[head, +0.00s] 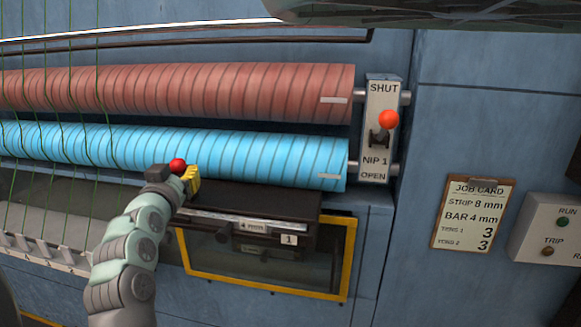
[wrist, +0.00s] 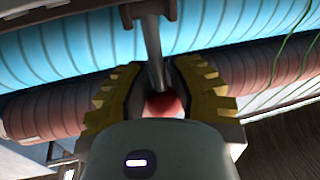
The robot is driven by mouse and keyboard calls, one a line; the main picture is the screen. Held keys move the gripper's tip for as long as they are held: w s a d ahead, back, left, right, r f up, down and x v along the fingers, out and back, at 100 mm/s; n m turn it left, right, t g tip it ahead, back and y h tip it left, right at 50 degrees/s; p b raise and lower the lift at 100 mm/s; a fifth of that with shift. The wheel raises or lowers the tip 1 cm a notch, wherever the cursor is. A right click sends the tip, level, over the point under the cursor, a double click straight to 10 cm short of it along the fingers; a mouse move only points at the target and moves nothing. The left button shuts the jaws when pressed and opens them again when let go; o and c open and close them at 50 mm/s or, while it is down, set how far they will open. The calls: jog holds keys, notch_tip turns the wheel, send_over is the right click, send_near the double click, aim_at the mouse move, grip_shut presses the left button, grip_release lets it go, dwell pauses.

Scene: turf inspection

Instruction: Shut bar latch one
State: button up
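The black latch unit marked 1 (head: 289,240) sits below the blue roll, with a pale bar (head: 235,219) along its front. A red ball knob (head: 177,165) stands at its upper left. My gripper (head: 178,175) is at this knob, with a finger on each side. In the wrist view the yellow-backed fingers (wrist: 160,85) flank the red knob (wrist: 162,105), and a metal rod (wrist: 154,55) runs from the knob up past the fingertips. The knob fills most of the gap; whether both pads press on it is unclear. My gripper's housing hides its lower part.
A red roll (head: 200,92) and a blue roll (head: 240,155) lie above the unit. The NIP 1 plate (head: 376,150) has an orange-knobbed lever near SHUT. A yellow-framed window (head: 345,262) is below. A job card (head: 473,215) and a switch box (head: 545,235) are at right.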

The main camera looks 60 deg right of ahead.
grip_shut()
